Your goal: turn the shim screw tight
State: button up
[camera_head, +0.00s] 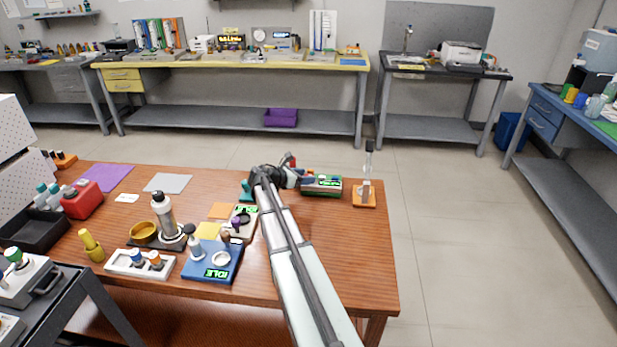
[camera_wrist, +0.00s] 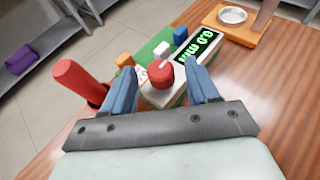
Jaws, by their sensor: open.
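A device with a green top and a lit green display (camera_wrist: 197,52) lies ahead of my gripper in the wrist view. In the head view the device (camera_head: 322,185) is at the right part of the wooden table. A round red knob (camera_wrist: 160,75) with a pale line on top, which looks like the shim screw, sits on its near end. My gripper (camera_wrist: 159,66) is open, with one blue finger on each side of the knob. Gaps show between knob and fingers; whether they are level with it I cannot tell. In the head view my arm partly hides my gripper (camera_head: 288,177).
A red upright handle (camera_wrist: 80,83) stands just left of the left finger. A small white block (camera_wrist: 167,48) is on the device. An orange stand with a metal dish (camera_wrist: 232,16) is beyond it. A blue instrument (camera_head: 212,262) and other tools fill the table's left.

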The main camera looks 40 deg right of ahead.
jog(key=shift+x, duration=1.35)
jog(key=shift+c, duration=0.3)
jog(key=c, duration=0.9)
